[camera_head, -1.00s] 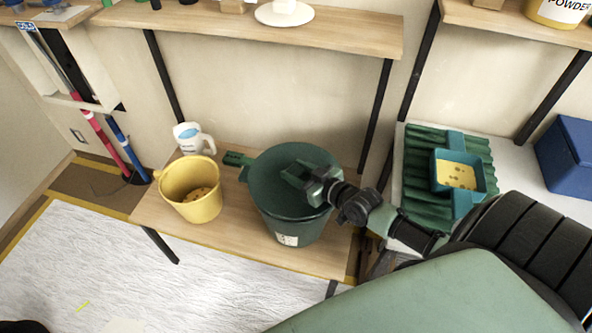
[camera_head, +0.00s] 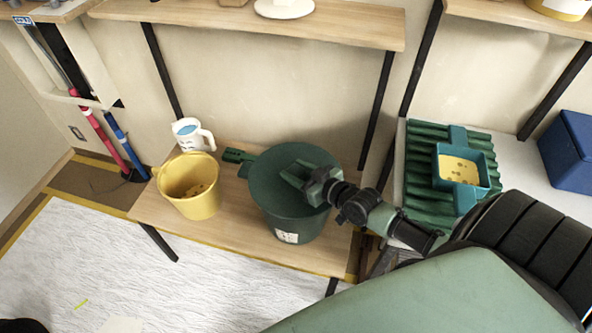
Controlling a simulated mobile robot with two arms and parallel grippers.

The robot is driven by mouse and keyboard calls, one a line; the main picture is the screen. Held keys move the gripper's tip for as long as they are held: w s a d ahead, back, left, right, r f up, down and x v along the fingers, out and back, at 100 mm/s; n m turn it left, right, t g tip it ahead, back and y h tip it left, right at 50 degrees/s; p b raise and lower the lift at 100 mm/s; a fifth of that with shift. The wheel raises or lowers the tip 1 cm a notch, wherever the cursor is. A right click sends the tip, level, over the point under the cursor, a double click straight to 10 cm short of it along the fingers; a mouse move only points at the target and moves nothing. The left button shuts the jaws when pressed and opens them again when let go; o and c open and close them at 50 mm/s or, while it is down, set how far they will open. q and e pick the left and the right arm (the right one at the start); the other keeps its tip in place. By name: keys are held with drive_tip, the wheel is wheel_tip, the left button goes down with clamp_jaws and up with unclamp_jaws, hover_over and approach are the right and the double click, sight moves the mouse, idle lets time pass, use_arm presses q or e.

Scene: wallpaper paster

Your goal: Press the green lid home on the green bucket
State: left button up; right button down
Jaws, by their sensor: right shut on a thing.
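The dark green bucket (camera_head: 290,222) stands upright on the low wooden bench, with a white label low on its front. The green lid (camera_head: 275,198) covers its top. I cannot tell whether the lid sits fully down all around the rim. My right gripper (camera_head: 292,177) comes in from the right and reaches over the middle of the lid. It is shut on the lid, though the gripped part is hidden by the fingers. My left gripper is not in view.
A yellow bucket (camera_head: 190,203) and a white jug (camera_head: 187,136) stand left of the green bucket on the bench (camera_head: 240,246). A green handle-like piece (camera_head: 236,156) sticks out beside the lid. A shelf (camera_head: 340,27) runs above; a teal tray (camera_head: 445,172) is at right.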

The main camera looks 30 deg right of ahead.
sight(302, 176)
drive_tip(key=shift+f, duration=0.25)
drive_tip(key=c, duration=0.7)
unclamp_jaws()
drive_tip(key=shift+s, duration=0.15)
drive_tip(key=v, duration=0.7)
drive_tip(key=shift+s+r, duration=0.15)
drive_tip(key=shift+s, duration=0.1)
